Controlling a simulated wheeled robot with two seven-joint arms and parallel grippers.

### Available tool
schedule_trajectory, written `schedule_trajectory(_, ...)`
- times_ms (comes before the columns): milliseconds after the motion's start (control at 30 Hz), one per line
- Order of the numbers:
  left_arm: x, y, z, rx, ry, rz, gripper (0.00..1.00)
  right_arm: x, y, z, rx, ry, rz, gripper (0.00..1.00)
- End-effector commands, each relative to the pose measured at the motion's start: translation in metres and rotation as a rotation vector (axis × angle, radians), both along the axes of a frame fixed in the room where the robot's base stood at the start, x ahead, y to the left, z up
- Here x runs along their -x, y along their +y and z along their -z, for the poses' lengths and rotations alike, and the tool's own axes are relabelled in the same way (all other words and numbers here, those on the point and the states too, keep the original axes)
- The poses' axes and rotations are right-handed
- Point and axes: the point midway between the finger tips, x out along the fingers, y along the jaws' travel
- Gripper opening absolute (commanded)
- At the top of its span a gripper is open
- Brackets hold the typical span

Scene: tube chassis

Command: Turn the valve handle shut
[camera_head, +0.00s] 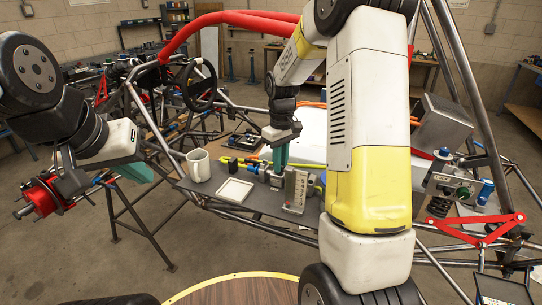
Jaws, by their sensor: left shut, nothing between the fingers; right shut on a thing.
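A small metal valve (275,181) sits at the back of the grey shelf (268,208) on the tube chassis. Its handle is mostly hidden behind the teal fingers. My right gripper (281,160) points down from above at the valve, and its fingers are shut on the handle. My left gripper (138,172) is well off to the left, beside the chassis frame.
A white mug (198,165) and a shallow white tray (236,191) stand on the shelf left of the valve. An upright gauge plate (296,190) stands close to its right. Red-padded tubes (225,18) arch behind. A round wooden tabletop (235,291) lies in front.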

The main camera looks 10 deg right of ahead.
Motion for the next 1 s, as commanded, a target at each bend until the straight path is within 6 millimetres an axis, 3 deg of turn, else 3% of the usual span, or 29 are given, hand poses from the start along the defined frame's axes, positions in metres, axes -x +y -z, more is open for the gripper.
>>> schedule_trajectory(367, 0.0000, 0.0000, 0.0000, 0.000, 0.000, 0.000, 0.00, 0.0003, 0.0016, -0.0007, 0.000, -0.001, 0.182, 0.00)
schedule_trajectory(1000, 0.0000, 0.0000, 0.0000, 0.000, 0.000, 0.000, 0.00, 0.0003, 0.0064, -0.0009, 0.000, -0.002, 0.775, 0.00)
